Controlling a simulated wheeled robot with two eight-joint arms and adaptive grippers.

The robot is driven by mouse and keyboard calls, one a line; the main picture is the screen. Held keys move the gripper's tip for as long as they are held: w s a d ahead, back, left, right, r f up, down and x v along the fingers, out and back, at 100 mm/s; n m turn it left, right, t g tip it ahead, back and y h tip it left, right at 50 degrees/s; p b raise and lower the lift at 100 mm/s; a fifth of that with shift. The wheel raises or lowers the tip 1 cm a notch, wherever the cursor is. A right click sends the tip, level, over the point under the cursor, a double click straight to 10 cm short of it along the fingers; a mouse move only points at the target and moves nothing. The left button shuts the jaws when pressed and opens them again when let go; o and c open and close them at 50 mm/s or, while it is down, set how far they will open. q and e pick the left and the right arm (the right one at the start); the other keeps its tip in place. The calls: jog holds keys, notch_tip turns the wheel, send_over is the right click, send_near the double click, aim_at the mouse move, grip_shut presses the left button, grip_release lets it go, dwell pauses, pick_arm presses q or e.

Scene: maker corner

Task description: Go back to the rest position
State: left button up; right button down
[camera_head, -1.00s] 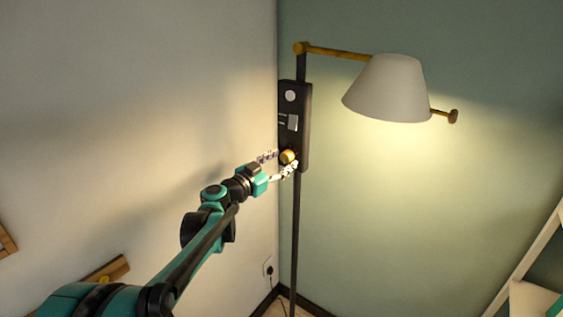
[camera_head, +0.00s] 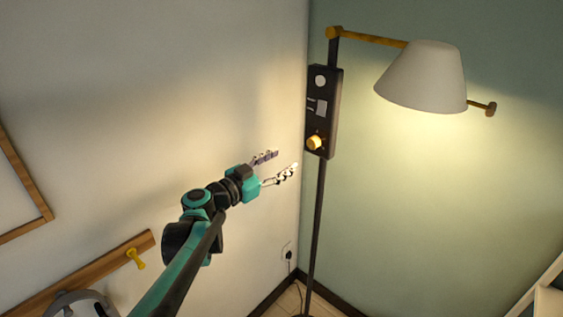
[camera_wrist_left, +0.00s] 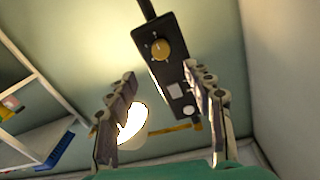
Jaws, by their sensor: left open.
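My left gripper (camera_head: 281,166) is open and empty in the head view, left of the lamp's dark pole and apart from it. Its two fingers also show spread apart in the left wrist view (camera_wrist_left: 160,108). A black control box (camera_head: 322,110) on the lamp pole stands up and right of the fingertips. The box carries a yellow knob (camera_head: 314,143), a white round button and a light rectangular switch. In the left wrist view the box (camera_wrist_left: 163,72) and its knob (camera_wrist_left: 162,49) show beyond the fingers. My right gripper is not in view.
A lit floor lamp with a white shade (camera_head: 424,77) stands in the corner. A wooden rail with a yellow peg (camera_head: 135,258) and a framed panel (camera_head: 22,185) are on the left wall. A white shelf (camera_head: 545,290) is at lower right. A wall socket (camera_head: 288,252) sits low.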

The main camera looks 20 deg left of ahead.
pick_arm(q)
jog(key=s+d+f+n+g+y+b, duration=0.1)
jog(key=s+d+f+g+b, duration=0.2)
jog(key=s+d+f+b, duration=0.5)
jog(key=s+d+f+n+g+b, duration=0.15)
jog(key=s+d+f+g, duration=0.25)
jog(key=f, duration=0.9)
jog(key=s+a+f+n+g+y+b, duration=0.1)
jog(key=s+a+f+n+y+b, duration=0.1)
jog(key=s+f, duration=0.4)
jog(key=s+a+f+n+g+y+b, duration=0.1)
jog(key=s+f+y+b, duration=0.3)
jog(key=f, duration=0.7)
jog(key=s+a+n+b, duration=0.1)
jog(key=s+b, duration=0.1)
jog(key=s, duration=0.1)
jog(key=shift+s+f+g, duration=0.25)
jog(key=shift+f+g, duration=0.05)
jog(key=shift+f, duration=0.1)
jog(key=shift+n, duration=0.25)
